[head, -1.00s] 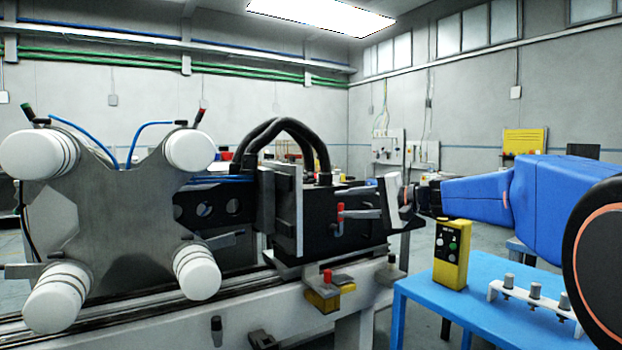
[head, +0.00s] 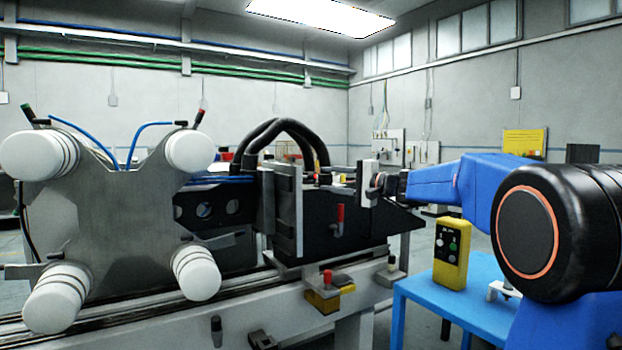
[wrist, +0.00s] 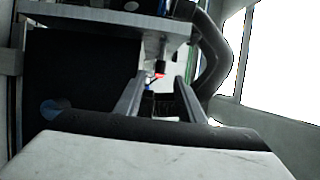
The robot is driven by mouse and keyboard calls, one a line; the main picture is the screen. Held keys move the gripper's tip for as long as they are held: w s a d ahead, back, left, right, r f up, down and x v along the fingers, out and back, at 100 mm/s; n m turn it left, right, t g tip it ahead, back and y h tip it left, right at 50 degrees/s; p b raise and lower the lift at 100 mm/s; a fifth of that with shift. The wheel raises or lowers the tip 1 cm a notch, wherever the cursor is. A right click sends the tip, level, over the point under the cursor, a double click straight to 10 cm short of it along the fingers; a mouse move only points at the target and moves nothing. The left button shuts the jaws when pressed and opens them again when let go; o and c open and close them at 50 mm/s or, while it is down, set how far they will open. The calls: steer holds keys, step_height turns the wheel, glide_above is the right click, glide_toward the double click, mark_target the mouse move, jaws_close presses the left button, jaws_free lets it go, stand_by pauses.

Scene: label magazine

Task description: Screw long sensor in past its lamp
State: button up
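My gripper (head: 338,179) is at the right end of the black machine body, with its fingers pointing left. In the wrist view its two fingers (wrist: 160,92) stand apart, with nothing visibly held between them. Beyond the fingertips, a thin dark rod (wrist: 163,48) hangs below a grey plate (wrist: 110,18), with a small red spot (wrist: 160,75) under it. I cannot tell for sure whether these are the long sensor and its lamp.
Black hoses (head: 285,130) arch over the machine; one also runs close right of the fingers in the wrist view (wrist: 213,60). A yellow button box (head: 451,254) stands on the blue table (head: 415,292).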

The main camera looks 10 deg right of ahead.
mark_target(314, 177)
steer(key=x, duration=0.7)
steer(key=shift+w+a, duration=0.2)
jaws_close()
